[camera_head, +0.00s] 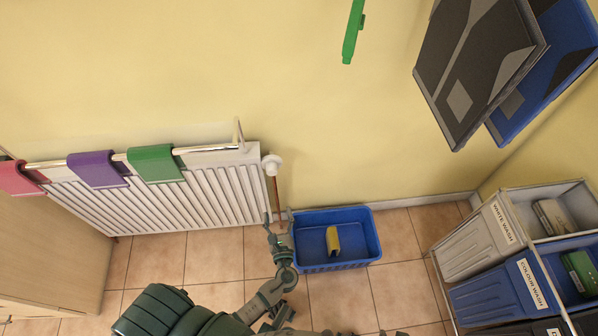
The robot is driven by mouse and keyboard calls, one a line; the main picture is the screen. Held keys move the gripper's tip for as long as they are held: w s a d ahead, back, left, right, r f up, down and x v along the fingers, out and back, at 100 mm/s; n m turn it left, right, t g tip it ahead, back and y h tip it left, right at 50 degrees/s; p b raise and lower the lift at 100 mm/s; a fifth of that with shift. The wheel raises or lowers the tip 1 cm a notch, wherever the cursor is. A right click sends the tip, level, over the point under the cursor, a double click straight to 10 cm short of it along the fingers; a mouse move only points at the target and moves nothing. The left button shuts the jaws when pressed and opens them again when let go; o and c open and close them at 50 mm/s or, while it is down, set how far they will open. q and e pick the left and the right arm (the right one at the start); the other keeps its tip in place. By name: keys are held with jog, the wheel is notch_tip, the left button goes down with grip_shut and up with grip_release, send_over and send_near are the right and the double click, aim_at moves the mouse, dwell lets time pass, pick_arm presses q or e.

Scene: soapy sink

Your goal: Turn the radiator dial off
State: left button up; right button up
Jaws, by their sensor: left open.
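The white radiator (215,190) stands against the yellow wall at the left. Its dial (271,164) is a white round knob at the top right corner, above a copper-coloured pipe (276,191). My left gripper (278,215) is open and empty. In the picture it is below the dial and apart from it, with its fingers pointing up towards it, close to the pipe and the blue bin's left edge. I cannot tell the dial's setting from here.
A rail (218,148) with pink, purple and green cloths runs over the radiator. A blue tub (307,232) holding a yellow item (332,240) stands on the tiled floor. Laundry bins (478,244) fill a rack at the right. Dark and blue boards (470,75) hang at upper right.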

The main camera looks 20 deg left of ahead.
aim_at(273, 174)
pick_arm(q)
jog(key=b+x, duration=0.1)
jog(key=x, duration=1.5)
jog(key=shift+b, duration=0.3)
jog(key=shift+x, duration=0.8)
pick_arm(e)
jog(key=w+a+r+t+y, duration=0.1)
jog(key=w+a+t, duration=0.1)
jog(key=w, duration=0.4)
jog(key=shift+w+a+r+t, duration=0.2)
jog(key=shift+r+t, duration=0.1)
jog(key=shift+t, duration=0.5)
pick_arm(q)
jog(key=shift+r, duration=0.1)
jog(key=c, duration=1.1)
